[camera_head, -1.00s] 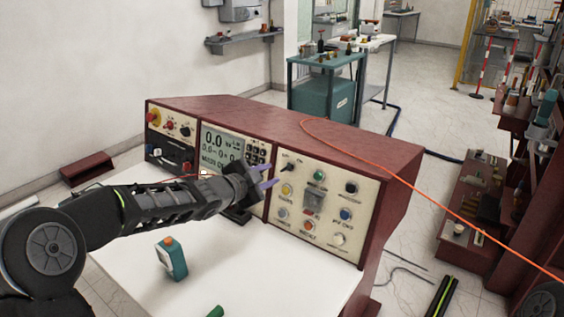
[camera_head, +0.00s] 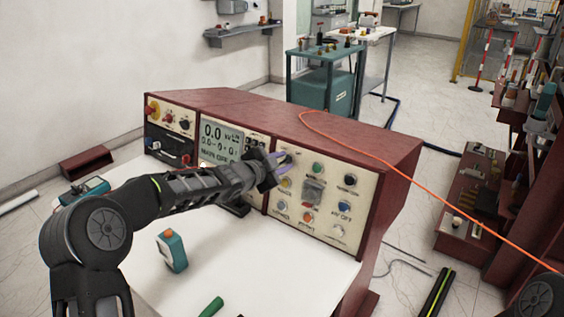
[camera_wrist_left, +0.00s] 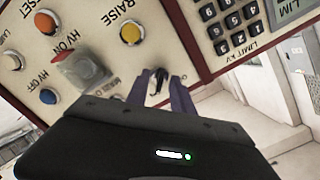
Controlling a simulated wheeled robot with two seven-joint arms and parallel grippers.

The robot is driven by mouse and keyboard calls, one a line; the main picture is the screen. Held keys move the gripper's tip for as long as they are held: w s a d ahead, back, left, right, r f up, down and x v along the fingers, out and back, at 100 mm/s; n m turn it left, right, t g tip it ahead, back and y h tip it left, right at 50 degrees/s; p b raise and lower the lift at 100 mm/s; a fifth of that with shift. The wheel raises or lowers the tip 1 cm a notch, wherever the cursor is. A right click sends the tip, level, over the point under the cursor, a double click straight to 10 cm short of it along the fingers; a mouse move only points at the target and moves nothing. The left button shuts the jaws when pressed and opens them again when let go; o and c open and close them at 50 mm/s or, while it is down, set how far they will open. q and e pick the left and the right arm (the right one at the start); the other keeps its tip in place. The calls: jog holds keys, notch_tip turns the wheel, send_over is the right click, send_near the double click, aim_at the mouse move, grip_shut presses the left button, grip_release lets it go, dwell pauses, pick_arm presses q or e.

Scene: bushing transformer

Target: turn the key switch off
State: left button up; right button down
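The key switch (camera_wrist_left: 159,76) shows in the left wrist view as a small black key on the cream panel, beside printed lettering. My left gripper (camera_wrist_left: 161,92) has its two purple fingers apart, one on each side of the key in that view. Whether the fingers touch the key I cannot tell. In the head view my left gripper (camera_head: 283,163) is at the upper left corner of the right-hand panel (camera_head: 325,190) and mostly hides the key switch. My right gripper is not in view; only a part of my right arm shows at the lower right edge.
Near the key are a yellow button (camera_wrist_left: 131,34), a clear cover (camera_wrist_left: 83,69) and a keypad (camera_wrist_left: 232,25). An orange cable (camera_head: 430,200) runs over the dark red console (camera_head: 250,110). A teal device (camera_head: 172,251) stands on the white tabletop (camera_head: 240,262).

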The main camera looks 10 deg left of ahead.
pick_arm(q)
jog(key=shift+c, duration=0.3)
grip_shut()
dwell(0.3)
